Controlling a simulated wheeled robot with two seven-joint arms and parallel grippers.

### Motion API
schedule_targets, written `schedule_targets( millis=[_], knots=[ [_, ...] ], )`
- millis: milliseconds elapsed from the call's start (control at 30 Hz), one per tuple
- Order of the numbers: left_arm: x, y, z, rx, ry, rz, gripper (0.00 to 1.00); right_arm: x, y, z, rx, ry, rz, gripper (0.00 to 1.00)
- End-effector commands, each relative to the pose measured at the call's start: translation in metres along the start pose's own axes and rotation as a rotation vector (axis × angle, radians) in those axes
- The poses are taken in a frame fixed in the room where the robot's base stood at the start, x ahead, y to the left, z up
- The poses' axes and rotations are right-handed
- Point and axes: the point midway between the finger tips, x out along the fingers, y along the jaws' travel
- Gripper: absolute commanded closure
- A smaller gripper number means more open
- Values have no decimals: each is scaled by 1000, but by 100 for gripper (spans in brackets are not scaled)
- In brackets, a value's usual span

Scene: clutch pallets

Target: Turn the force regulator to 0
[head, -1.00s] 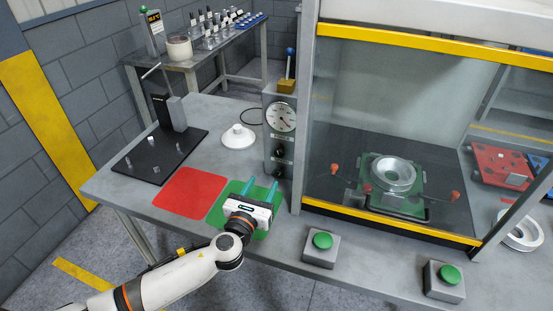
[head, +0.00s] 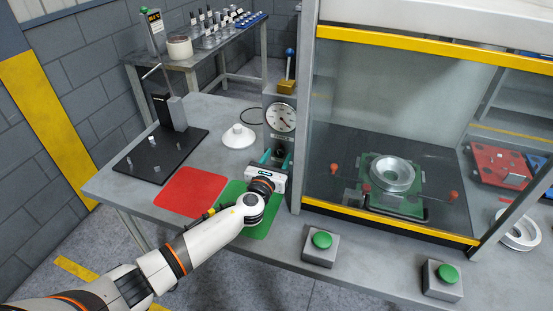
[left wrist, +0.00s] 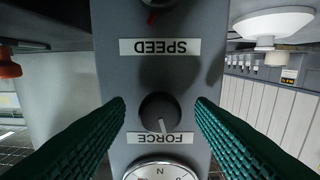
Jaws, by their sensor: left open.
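The force regulator is a dark round knob (left wrist: 160,112) with a pale pointer line, next to a FORCE label (left wrist: 160,138). The left wrist view shows it upside down, with the pointer towards the label. The knob sits on a grey control box (left wrist: 115,75) below a round dial gauge (head: 281,118). My left gripper (head: 277,157) is open in front of the box. Its green ridged fingers (left wrist: 160,108) appear on either side of the knob with gaps; whether they reach its depth I cannot tell. In the head view the gripper hides the knob. My right gripper is not in view.
A second knob (left wrist: 156,4) lies beyond the SPEED label (left wrist: 160,47). The glass-fronted press enclosure (head: 390,130) stands just right of the box. A white cone-shaped part (head: 239,136) is to its left. Red (head: 190,190) and green mats (head: 232,196) lie in front.

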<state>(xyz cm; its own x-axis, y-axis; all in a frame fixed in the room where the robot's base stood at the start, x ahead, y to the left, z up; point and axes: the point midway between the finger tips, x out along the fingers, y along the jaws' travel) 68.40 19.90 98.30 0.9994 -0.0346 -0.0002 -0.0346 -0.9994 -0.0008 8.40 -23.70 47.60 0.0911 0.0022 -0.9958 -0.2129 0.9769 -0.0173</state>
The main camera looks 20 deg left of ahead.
Motion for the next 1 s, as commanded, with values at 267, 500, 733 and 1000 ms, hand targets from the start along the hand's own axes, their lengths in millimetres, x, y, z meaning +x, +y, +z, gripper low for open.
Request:
schedule_targets(
  millis=[267,500,733,1000],
  knots=[
    [0,0,0,-1,0,0,78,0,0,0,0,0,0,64],
    [-1,0,0,-5,0,0,94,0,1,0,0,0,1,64],
    [-1,0,2,-66,-1,0,94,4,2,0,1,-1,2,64],
    [-1,0,3,-256,-1,-1,94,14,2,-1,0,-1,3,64]
  ],
)
